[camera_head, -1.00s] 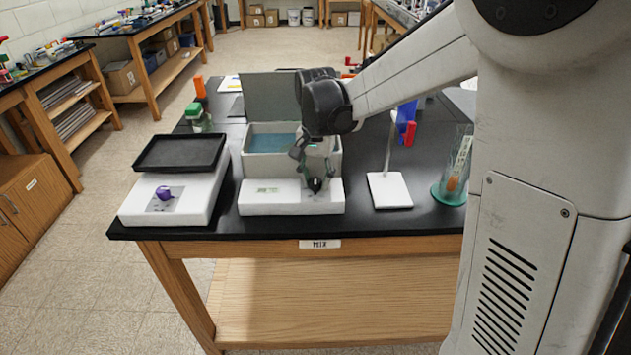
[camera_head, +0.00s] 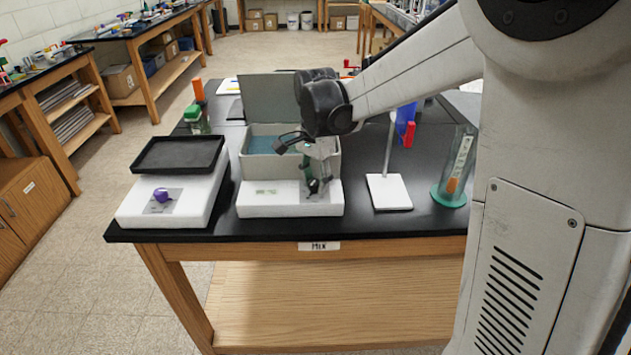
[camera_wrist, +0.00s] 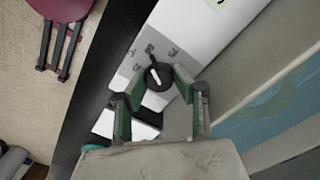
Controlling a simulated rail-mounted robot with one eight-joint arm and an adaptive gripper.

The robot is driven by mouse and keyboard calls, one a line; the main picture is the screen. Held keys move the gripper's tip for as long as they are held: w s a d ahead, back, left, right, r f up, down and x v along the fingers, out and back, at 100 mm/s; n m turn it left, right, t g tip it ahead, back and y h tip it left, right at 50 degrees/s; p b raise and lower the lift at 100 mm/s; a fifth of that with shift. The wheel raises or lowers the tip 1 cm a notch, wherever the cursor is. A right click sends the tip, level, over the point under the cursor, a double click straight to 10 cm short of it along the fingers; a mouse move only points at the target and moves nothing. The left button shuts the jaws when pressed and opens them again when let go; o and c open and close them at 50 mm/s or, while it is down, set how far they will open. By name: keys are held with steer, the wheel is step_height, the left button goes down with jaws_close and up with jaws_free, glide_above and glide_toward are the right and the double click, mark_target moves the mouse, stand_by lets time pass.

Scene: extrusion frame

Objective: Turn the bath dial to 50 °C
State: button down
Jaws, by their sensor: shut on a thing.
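The water bath (camera_head: 260,166) stands on the black bench, with its lid raised at the back and blue water inside. Its white front ledge (camera_head: 262,203) carries a small display and the dial. The black dial (camera_wrist: 157,76) with a white pointer line sits on a grey plate in the wrist view. In the head view my gripper (camera_head: 319,184) hides most of the dial.
Left of the bath is a white device with a black tray (camera_head: 178,154) and purple knob (camera_head: 161,195). To the right stand a white-based stand (camera_head: 389,191) and a clear cylinder on a green base (camera_head: 449,194). The bench front edge is close below the ledge.

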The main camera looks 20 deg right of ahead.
mark_target(316, 181)
steer(key=c, duration=1.7)
jaws_free()
steer(key=shift+r, duration=0.15)
step_height(316, 181, up, 12)
steer(key=shift+f, duration=0.1)
steer(key=shift+s, duration=0.1)
steer(key=s+f+n+t, duration=0.1)
steer(key=s+n+t, duration=0.1)
steer(key=s+n, duration=0.2)
steer(key=s+f+n+t, duration=0.2)
steer(key=s+n, duration=0.2)
steer(key=s, duration=0.7)
steer(key=s+f+n+t, duration=0.1)
steer(key=s+n+t, duration=0.2)
steer(key=s, duration=0.5)
steer(key=shift+s+a+f+n, duration=0.2)
steer(key=shift+f+n, duration=0.1)
steer(key=shift+n, duration=0.3)
